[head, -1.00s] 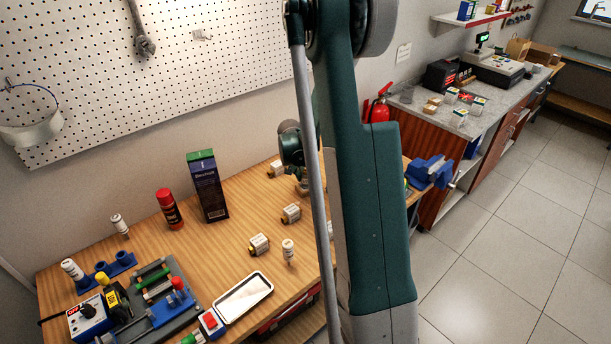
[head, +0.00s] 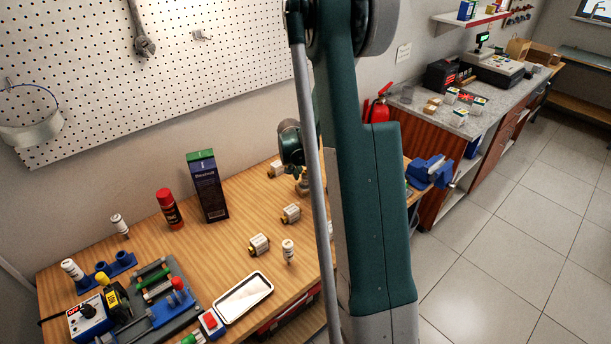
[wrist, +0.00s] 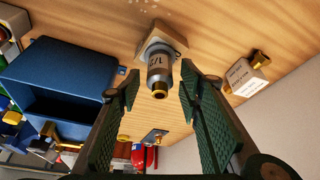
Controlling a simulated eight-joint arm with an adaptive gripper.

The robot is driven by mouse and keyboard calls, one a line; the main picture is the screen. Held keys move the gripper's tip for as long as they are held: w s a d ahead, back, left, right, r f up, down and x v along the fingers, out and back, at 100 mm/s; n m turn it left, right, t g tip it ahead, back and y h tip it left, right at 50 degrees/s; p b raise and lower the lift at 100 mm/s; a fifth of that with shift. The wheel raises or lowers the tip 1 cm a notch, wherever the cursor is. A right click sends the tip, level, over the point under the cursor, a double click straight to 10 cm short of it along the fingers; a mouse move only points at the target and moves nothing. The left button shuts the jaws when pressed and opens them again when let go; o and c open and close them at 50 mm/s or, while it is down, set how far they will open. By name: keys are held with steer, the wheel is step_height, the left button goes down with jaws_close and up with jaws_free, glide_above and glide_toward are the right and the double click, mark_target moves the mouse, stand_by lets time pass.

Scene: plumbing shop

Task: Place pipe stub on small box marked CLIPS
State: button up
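In the wrist view a grey pipe stub (wrist: 160,72) with a dark-lettered label and a brass end stands on a small tan box (wrist: 164,38). The box's marking cannot be read. My gripper (wrist: 154,86) is open, with one finger on each side of the stub and visible gaps between them. In the head view my gripper (head: 291,150) is above the far right part of the workbench. Part of a brassy thing (head: 303,187) shows below it. My arm hides much of this area.
Other small boxes (head: 290,213) (head: 258,244) stand on the workbench (head: 225,250), with a white labelled cylinder (head: 288,250) nearby. A white tray (head: 243,297) lies in front. A dark carton (head: 207,187) stands at the back. A blue open bin (wrist: 60,65) is left in the wrist view.

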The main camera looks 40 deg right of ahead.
steer(key=v, duration=1.1)
steer(key=shift+s+a+r, duration=0.15)
steer(key=shift+a+r, duration=0.05)
steer(key=shift+r, duration=0.05)
stand_by(0.6)
steer(key=s+a+r+n+t, duration=0.1)
steer(key=s+a+r+n, duration=0.15)
steer(key=a+r, duration=0.35)
steer(key=s+a+r+n+t+y, duration=0.15)
steer(key=s+a+r, duration=0.25)
steer(key=a, duration=0.5)
steer(key=s+a+r+n+t, duration=0.1)
steer(key=s+a+r+n, duration=0.3)
steer(key=a, duration=0.3)
steer(key=s+a+r+n+t+y, duration=0.2)
steer(key=s+a+n, duration=0.3)
steer(key=s+a, duration=1.2)
steer(key=shift+s+a+n, duration=0.3)
steer(key=shift+s+a, duration=0.1)
steer(key=shift+s, duration=0.2)
